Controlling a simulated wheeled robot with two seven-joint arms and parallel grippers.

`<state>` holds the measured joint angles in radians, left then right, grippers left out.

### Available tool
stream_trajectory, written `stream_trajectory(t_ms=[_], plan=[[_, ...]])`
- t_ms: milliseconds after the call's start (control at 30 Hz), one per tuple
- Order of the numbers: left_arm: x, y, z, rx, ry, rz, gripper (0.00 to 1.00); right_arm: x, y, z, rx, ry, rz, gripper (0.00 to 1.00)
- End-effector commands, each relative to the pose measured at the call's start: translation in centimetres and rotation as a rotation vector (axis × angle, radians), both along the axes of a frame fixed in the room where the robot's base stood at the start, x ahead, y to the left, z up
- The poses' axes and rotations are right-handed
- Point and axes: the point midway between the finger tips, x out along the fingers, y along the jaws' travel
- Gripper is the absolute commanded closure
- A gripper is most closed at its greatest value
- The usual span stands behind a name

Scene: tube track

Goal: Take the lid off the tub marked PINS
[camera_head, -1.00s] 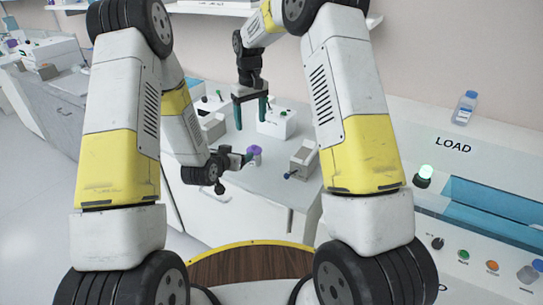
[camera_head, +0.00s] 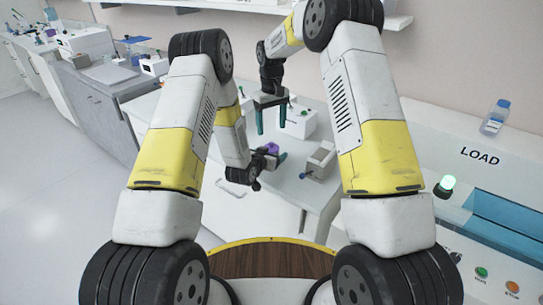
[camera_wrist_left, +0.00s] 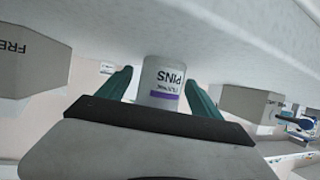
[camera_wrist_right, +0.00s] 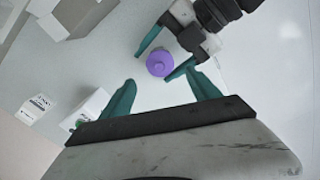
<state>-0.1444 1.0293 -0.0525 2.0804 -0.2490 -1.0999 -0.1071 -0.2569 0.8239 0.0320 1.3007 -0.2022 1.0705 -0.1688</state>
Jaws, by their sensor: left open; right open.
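The tub marked PINS (camera_wrist_left: 163,82) is a white cylinder with a purple lid (camera_wrist_right: 160,63), standing on the grey-white bench. In the head view the lid (camera_head: 271,147) is partly behind my left gripper (camera_head: 272,158). My left gripper's teal fingers (camera_wrist_left: 160,76) are open on either side of the tub, with gaps showing in the left wrist view. The right wrist view also shows the lid between the left fingers.
A grey box with a blue knob (camera_head: 320,160) stands right of the tub. A white box (camera_head: 299,124) stands behind. A machine marked LOAD (camera_head: 480,157) with a green light and a bottle (camera_head: 495,117) is at far right.

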Motion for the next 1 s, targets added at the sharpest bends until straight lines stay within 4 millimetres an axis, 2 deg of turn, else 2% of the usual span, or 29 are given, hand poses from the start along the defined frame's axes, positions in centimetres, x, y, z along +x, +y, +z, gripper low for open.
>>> stream_trajectory(t_ms=[200, 567, 700, 767, 833, 1000], plan=[[0.0, 0.0, 0.0, 0.000, 0.001, 0.000, 0.27, 0.0, 0.0, 0.0, 0.000, 0.000, 0.000, 0.29], [0.0, 0.0, 0.0, 0.000, 0.001, 0.000, 0.98, 0.0, 0.0, 0.0, 0.000, 0.000, 0.000, 0.29], [0.0, 0.0, 0.0, 0.000, 0.001, 0.000, 1.00, 0.0, 0.0, 0.0, 0.000, 0.000, 0.000, 0.29], [0.0, 0.0, 0.0, 0.000, 0.001, 0.000, 1.00, 0.0, 0.0, 0.0, -0.001, -0.001, -0.003, 0.21], [0.0, 0.0, 0.0, 0.000, 0.001, 0.000, 1.00, -0.1, 0.1, 0.2, -0.002, -0.006, -0.025, 0.21], [0.0, 0.0, 0.0, 0.000, 0.001, 0.000, 1.00, -0.6, 0.4, 1.3, -0.012, -0.046, -0.219, 0.21]])
